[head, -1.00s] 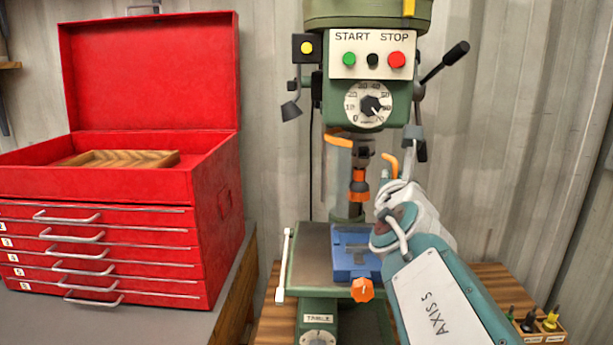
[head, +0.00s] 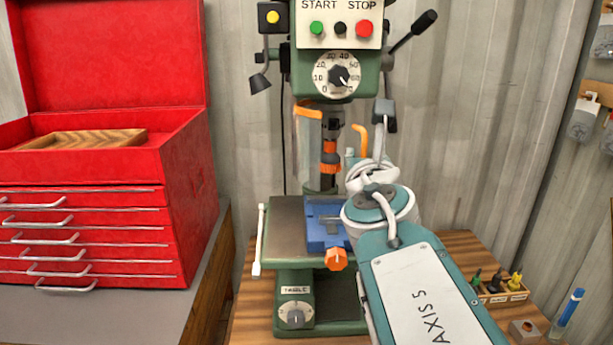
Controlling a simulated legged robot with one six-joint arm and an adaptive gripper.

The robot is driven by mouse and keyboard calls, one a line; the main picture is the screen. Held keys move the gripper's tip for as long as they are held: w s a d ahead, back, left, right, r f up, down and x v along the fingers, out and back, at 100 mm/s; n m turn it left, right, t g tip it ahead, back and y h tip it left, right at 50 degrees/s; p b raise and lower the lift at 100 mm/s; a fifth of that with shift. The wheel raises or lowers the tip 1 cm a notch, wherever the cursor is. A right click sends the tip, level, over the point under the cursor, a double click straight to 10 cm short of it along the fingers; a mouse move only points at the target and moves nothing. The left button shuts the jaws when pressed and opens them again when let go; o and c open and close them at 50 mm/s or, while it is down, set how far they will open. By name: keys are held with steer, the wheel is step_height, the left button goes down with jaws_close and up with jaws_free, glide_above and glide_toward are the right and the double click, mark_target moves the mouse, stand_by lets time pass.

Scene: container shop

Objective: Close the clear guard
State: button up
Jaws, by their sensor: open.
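The clear guard is hard to make out in front of the grey wall. An orange edge piece (head: 308,112) and an upright orange piece (head: 361,140) show beside the drill chuck (head: 331,125), and I cannot tell which belong to it. My arm reaches up from the lower right, with its wrist in front of the press. My gripper (head: 381,128) seems to be the narrow grey part above the wrist, right of the upright orange piece. It is open with nothing seen in it. Its fingers are mostly hidden, and I cannot tell whether it touches anything.
The green drill press (head: 288,180) stands on a wooden bench (head: 250,310). A blue vise (head: 318,235) sits on its table. A black-knobbed lever (head: 412,28) sticks out right. A red tool chest (head: 185,190) is at left, a small bottle tray (head: 503,296) at lower right.

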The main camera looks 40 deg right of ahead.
mark_target(328, 149)
steer(key=v, duration=0.8)
steer(key=shift+s+a, duration=0.25)
steer(key=shift+a, duration=0.05)
stand_by(0.3)
steer(key=shift+w, duration=0.15)
jaws_close()
steer(key=w+m+g, duration=0.4)
steer(key=w+g, duration=0.1)
steer(key=g, duration=0.1)
steer(key=w+a+r+m+g+h, duration=0.2)
steer(key=a+m+g+h, duration=0.15)
steer(key=a+g, duration=0.35)
steer(key=w+d+f+t, duration=0.1)
steer(key=d+f, duration=0.2)
steer(key=d, duration=0.9)
steer(key=shift+w+m+y, duration=0.3)
steer(key=shift+m+y, duration=0.15)
